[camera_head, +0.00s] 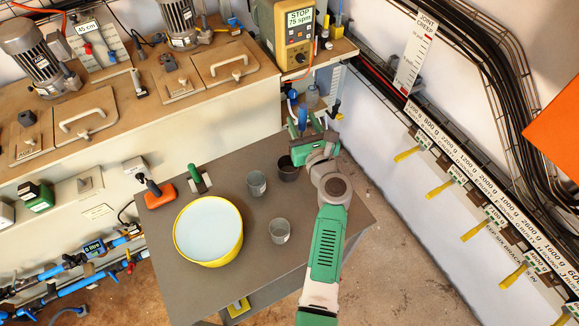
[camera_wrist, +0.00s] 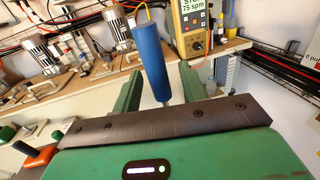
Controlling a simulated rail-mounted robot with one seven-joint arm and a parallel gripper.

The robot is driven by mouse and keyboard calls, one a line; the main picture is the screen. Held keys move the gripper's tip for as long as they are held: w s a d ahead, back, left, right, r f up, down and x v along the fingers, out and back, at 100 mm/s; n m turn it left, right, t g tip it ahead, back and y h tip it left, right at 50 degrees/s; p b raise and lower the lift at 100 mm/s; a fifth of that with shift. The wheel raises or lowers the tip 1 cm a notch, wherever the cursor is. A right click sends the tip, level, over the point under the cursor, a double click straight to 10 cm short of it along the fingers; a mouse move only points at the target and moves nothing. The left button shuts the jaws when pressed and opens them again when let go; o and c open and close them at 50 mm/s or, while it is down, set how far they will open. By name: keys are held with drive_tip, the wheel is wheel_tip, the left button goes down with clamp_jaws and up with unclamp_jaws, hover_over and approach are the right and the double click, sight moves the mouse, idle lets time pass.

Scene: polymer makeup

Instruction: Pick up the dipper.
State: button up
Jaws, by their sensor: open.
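The likely dipper shows as a blue upright handle (camera_wrist: 150,68) on a thin shaft in the wrist view. It appears between or just beyond my two green fingers, with no clear contact. In the head view a blue handle (camera_head: 292,95) stands just above my gripper (camera_head: 303,122). My gripper (camera_wrist: 160,90) is open, over the far right part of the grey table. The dipper's lower end is hidden behind my gripper's body, so I cannot tell what it rests in.
The grey table (camera_head: 180,285) holds a yellow-rimmed tub (camera_head: 208,228) of pale liquid, grey cups (camera_head: 257,184) (camera_head: 280,231), a dark cup (camera_head: 288,170) close below my gripper, and orange (camera_head: 160,193) and green (camera_head: 196,178) handled tools. A yellow control box (camera_head: 290,38) stands behind.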

drive_tip(key=shift+w+a+f, duration=0.1)
drive_tip(key=shift+w, duration=0.15)
clamp_jaws()
